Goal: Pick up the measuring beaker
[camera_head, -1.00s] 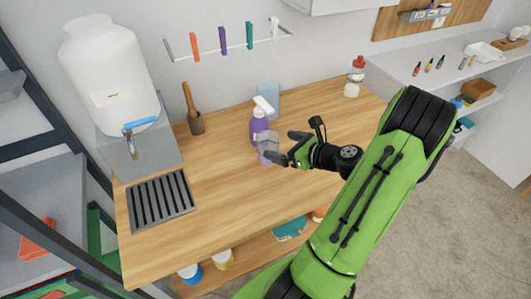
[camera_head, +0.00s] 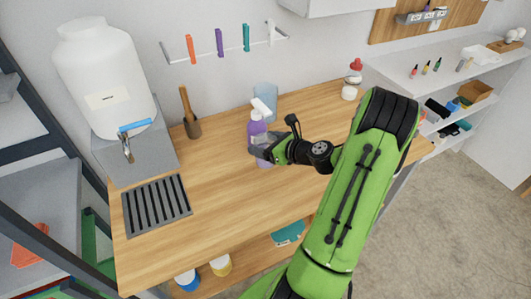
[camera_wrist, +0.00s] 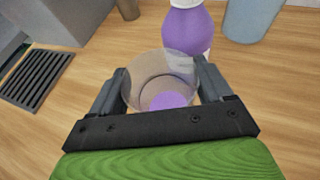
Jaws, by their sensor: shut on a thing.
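The measuring beaker (camera_wrist: 155,72) is a clear, open-topped cup seen from above in the wrist view. It stands between the two fingers of my gripper (camera_wrist: 163,88), which is shut on it. In the head view my gripper (camera_head: 265,151) is low over the wooden counter, at the beaker (camera_head: 263,140), which is hard to make out against the purple spray bottle. I cannot tell whether the beaker's base touches the counter.
The purple spray bottle (camera_wrist: 188,27) is close behind the beaker, with a bluish clear container (camera_wrist: 250,15) beside it. A wooden-handled tool in a holder (camera_head: 191,125), a drain grate (camera_head: 156,204) and a white water tank (camera_head: 104,75) are left. The counter's front (camera_head: 215,200) is clear.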

